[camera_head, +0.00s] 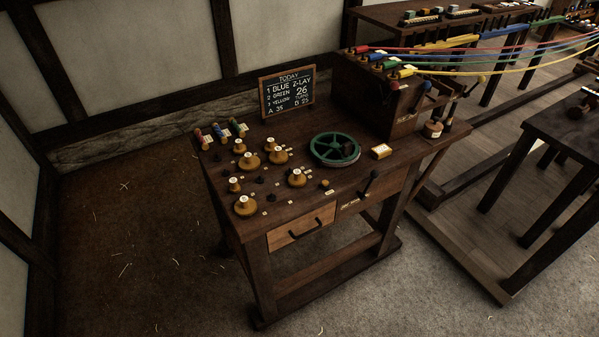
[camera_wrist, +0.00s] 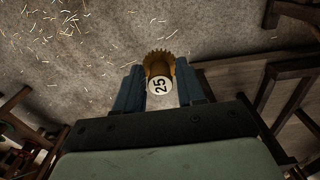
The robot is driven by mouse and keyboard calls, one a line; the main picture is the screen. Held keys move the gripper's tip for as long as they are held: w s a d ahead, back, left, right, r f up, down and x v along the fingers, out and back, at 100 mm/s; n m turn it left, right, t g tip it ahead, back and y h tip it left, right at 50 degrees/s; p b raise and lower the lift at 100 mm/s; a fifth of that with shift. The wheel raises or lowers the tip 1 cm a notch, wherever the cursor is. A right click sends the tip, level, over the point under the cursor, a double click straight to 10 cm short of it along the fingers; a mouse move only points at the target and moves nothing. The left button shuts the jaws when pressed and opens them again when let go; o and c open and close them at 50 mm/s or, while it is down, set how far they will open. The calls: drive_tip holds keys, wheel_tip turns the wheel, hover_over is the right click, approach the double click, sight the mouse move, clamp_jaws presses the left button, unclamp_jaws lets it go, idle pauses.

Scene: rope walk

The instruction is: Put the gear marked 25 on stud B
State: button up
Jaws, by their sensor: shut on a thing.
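The brass gear marked 25 (camera_wrist: 160,68) is in the wrist view, with its white number disc facing the camera. My gripper (camera_wrist: 159,92) is shut on it, one blue-grey finger on each side. Straw-strewn floor shows behind the gear, so it is held clear of any surface there. My gripper does not show in the head view. In the head view, the wooden bench (camera_head: 225,200) bears several brass gears on its left part and small dark studs among them. The stud labels are too small to read, so I cannot tell which is B.
A chalkboard (camera_head: 287,92) reading "A 35, B 25" stands at the bench's back. A dark wooden headstock (camera_head: 385,100) with coloured ropes stands at the right. A drawer (camera_head: 301,228) is in the front.

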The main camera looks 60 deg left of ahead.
idle(0.4)
drive_tip(key=s+a+n, duration=0.2)
drive_tip(key=s+a, duration=0.1)
drive_tip(key=a, duration=0.9)
drive_tip(key=s+a+n, duration=0.3)
drive_tip(key=a, duration=0.9)
drive_tip(key=s+a+n, duration=0.2)
drive_tip(key=s+a, duration=0.1)
drive_tip(key=a, duration=0.9)
drive_tip(key=s+a+r+n, duration=0.1)
drive_tip(key=s+a+n, duration=0.2)
drive_tip(key=s+a, duration=0.85)
drive_tip(key=s+a+r+n, duration=0.15)
drive_tip(key=s+a, duration=0.55)
drive_tip(key=a, duration=1)
drive_tip(key=s+a+n, duration=0.3)
drive_tip(key=s+a, duration=0.6)
drive_tip(key=a, duration=0.8)
drive_tip(key=w+a, duration=0.1)
drive_tip(key=a, duration=0.1)
drive_tip(key=a+r, duration=0.1)
drive_tip(key=a, duration=0.1)
drive_tip(key=shift+w+a, duration=0.2)
drive_tip(key=shift+w, duration=0.2)
drive_tip(key=shift+f+n, duration=0.1)
drive_tip(key=shift+n, duration=0.15)
drive_tip(key=shift+d+f, duration=0.1)
drive_tip(key=shift+f, duration=0.1)
drive_tip(key=shift+f, duration=2.8)
